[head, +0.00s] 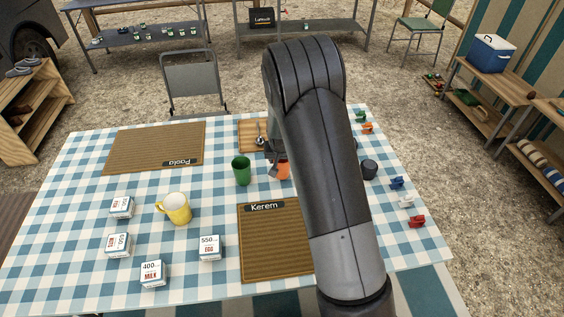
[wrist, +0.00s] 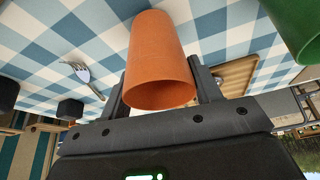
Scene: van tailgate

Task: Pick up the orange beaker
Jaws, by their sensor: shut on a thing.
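The orange beaker (wrist: 155,60) sits between the two fingers of my gripper (wrist: 158,92) in the wrist view, with its open rim toward the camera. My gripper is shut on it. In the head view a small part of the orange beaker (head: 283,171) shows beside my gripper (head: 277,160), over the checked table. My arm hides the rest of it there. I cannot tell whether the beaker touches the table.
A green beaker (head: 241,170) stands just left of the orange one. A yellow mug (head: 175,208), several labelled boxes (head: 210,247) and the Kerem mat (head: 262,265) lie nearer. A wooden board (head: 246,126) lies behind.

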